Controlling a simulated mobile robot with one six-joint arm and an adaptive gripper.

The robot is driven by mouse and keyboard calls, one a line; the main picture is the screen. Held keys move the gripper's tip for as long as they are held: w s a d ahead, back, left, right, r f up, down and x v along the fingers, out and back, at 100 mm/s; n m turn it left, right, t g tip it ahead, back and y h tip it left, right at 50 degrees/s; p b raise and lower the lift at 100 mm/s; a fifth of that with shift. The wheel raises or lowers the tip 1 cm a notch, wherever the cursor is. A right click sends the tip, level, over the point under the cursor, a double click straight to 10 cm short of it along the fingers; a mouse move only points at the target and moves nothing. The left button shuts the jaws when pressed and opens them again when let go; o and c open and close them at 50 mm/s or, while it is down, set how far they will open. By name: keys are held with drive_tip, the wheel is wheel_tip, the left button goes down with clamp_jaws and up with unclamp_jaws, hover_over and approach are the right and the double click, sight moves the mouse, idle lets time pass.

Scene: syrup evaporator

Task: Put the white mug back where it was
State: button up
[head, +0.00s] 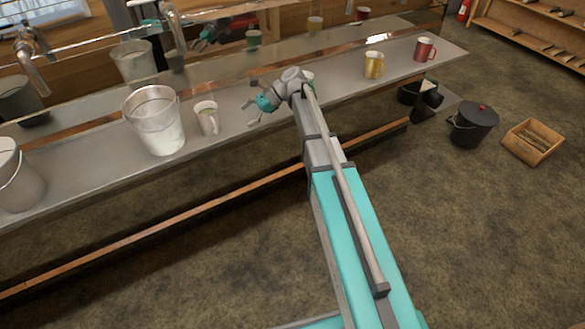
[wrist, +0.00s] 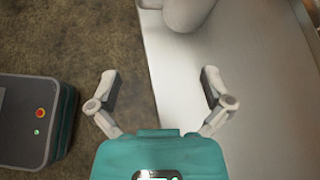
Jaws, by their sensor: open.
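The white mug (head: 207,117) stands upright on the metal shelf (head: 80,180), just right of a metal bucket. My gripper (head: 251,113) is open and empty, to the right of the mug with clear space between them, its fingers pointing toward it. In the wrist view my gripper (wrist: 160,77) shows both fingers spread apart, with the shelf edge and floor between and below them. A pale rounded thing (wrist: 188,12), probably the mug, is cut off at the top of that view, ahead of the fingers.
A metal bucket (head: 155,120) stands left of the mug, another (head: 18,178) at far left. A yellow mug (head: 374,65) and red mug (head: 425,49) stand to the right. Behind my wrist a mug (head: 308,77) is mostly hidden. A black pot (head: 473,125) and wooden box (head: 533,142) are on the floor.

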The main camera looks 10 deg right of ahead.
drive_tip(key=s+d+f+n+h, duration=0.3)
drive_tip(key=s+n+h, duration=0.1)
drive_tip(key=s, duration=0.3)
drive_tip(key=s+d+f+n+h, duration=0.3)
drive_tip(key=s+n, duration=0.3)
drive_tip(key=s, duration=0.2)
drive_tip(key=s+d+f+n+h, duration=0.3)
drive_tip(key=s+d+n+h, duration=0.1)
drive_tip(key=s, duration=0.4)
drive_tip(key=shift+d+n+h, duration=0.4)
drive_tip(key=shift+d+n, duration=0.25)
drive_tip(key=shift+n, duration=0.35)
drive_tip(key=shift+s, duration=0.1)
